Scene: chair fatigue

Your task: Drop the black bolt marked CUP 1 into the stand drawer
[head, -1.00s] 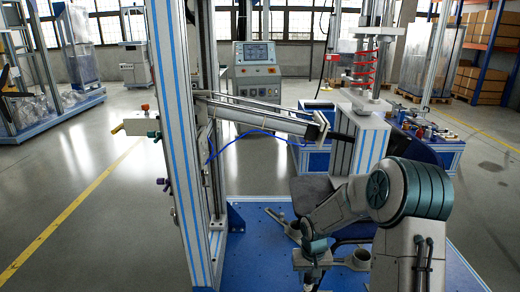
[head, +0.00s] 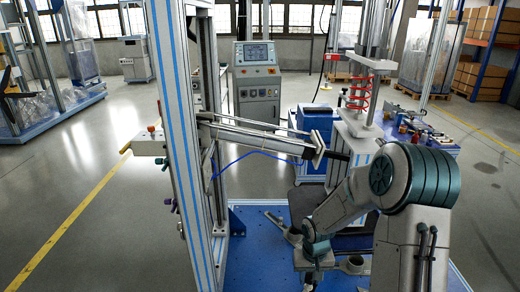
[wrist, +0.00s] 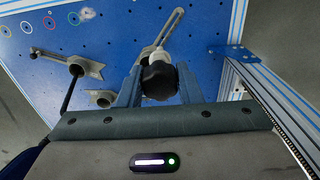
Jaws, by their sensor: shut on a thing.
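In the wrist view, my gripper (wrist: 159,88) is shut on a black bolt with a rounded, knob-like head (wrist: 158,79). A pale metal piece (wrist: 159,57) shows just beyond the head, in front of a grey slotted bar (wrist: 168,31). I cannot tell whether the bolt is free of the bar, and no CUP 1 marking is readable. In the head view, the end of my arm is low at bottom centre, over the blue base plate (head: 262,272); the fingers and bolt are not clear there. I cannot make out the stand drawer in either view.
Grey cup-like holders (wrist: 76,66) lie on the blue plate near the bolt. A tall aluminium and blue post (head: 178,130) stands left of my arm. A horizontal cylinder (head: 255,138) juts right from it. A dark seat (head: 308,197) is behind my arm. Open floor lies left.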

